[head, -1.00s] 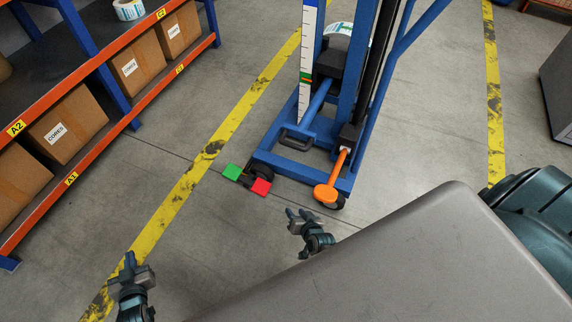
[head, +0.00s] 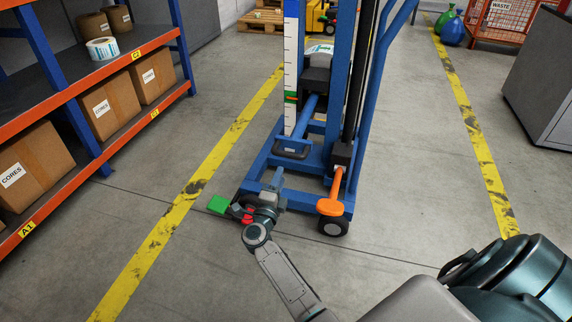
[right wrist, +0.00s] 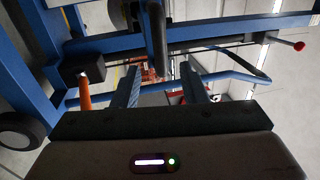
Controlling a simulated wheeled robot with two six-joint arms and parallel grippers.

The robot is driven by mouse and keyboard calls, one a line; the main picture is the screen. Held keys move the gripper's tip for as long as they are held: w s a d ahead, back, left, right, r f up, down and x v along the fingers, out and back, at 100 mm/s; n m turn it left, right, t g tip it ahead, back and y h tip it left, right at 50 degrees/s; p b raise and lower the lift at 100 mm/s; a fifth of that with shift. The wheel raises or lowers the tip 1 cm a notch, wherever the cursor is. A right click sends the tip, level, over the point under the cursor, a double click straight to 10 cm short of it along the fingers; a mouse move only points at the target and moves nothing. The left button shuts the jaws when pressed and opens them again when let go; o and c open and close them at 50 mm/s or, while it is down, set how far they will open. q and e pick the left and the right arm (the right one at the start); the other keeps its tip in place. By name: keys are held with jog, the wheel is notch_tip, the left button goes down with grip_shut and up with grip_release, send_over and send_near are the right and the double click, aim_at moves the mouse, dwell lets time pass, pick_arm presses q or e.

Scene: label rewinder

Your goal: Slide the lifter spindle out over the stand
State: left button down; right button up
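The blue lifter (head: 342,120) stands upright ahead, with a white scale and green-red marker on its mast. A blue round bar (head: 308,117), which may be the spindle, runs from a black block (head: 316,77) towards a black loop handle (head: 291,149) low at the front. My right gripper (head: 277,177) is just in front of the handle, apart from it in this view. In the right wrist view its fingers (right wrist: 163,88) are spread, with a dark bar (right wrist: 157,42) ahead between them; contact cannot be told. My left gripper is out of view. I cannot identify the stand.
An orange lever (head: 331,205) and a wheel (head: 333,226) are right of my gripper. A shelf (head: 110,65) with boxes stands left. Floor is clear right of the lifter.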

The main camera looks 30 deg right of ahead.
aim_at(288, 157)
jog(key=shift+b+x, duration=1.2)
jog(key=shift+x, duration=3.9)
grip_shut()
